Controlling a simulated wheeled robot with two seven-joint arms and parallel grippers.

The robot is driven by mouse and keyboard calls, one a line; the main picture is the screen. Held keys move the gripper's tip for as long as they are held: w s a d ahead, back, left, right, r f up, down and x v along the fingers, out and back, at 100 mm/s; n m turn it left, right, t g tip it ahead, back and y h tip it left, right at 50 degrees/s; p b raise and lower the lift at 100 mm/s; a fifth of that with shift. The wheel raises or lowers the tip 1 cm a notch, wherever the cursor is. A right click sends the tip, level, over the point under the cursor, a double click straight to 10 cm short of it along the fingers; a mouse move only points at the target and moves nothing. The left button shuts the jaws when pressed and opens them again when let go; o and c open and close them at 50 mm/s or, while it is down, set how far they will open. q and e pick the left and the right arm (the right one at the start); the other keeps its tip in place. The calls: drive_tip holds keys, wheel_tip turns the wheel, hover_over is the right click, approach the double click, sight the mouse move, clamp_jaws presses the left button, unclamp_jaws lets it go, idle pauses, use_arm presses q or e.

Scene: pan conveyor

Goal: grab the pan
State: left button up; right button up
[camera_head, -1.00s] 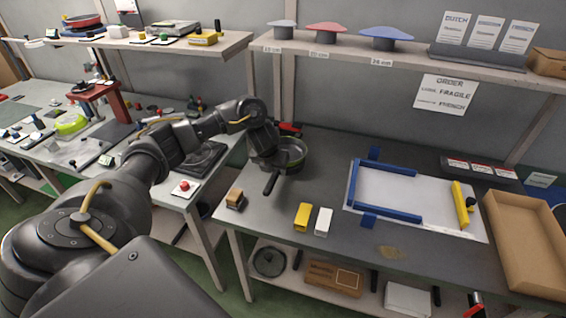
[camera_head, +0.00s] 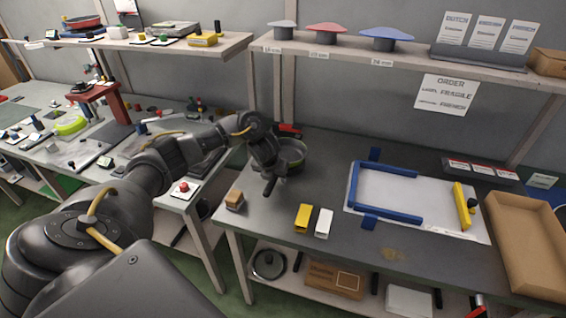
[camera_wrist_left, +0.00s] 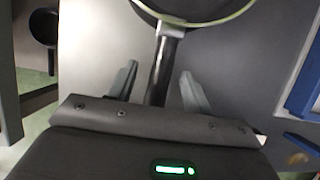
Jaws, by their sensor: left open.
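A dark round pan (camera_head: 294,152) with a pale greenish rim sits at the left end of the workbench, partly hidden behind my left gripper (camera_head: 268,182). In the left wrist view the pan (camera_wrist_left: 195,9) is at the top, cut off by the frame. Its dark handle (camera_wrist_left: 164,62) points down toward the gripper. My left gripper (camera_wrist_left: 159,72) is open, with one finger on each side of the handle and visible gaps on both sides. My right gripper is in neither view.
On the workbench (camera_head: 330,258) a wooden-topped block (camera_head: 235,198), a yellow block (camera_head: 303,217) and a white block (camera_head: 324,222) lie near the front edge. A blue frame (camera_head: 390,212) and a cardboard tray (camera_head: 490,235) are to the right. A shelf (camera_head: 410,65) runs above.

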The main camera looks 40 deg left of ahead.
use_arm(q)
drive_tip(key=shift+f, duration=0.1)
clamp_jaws()
idle(0.4)
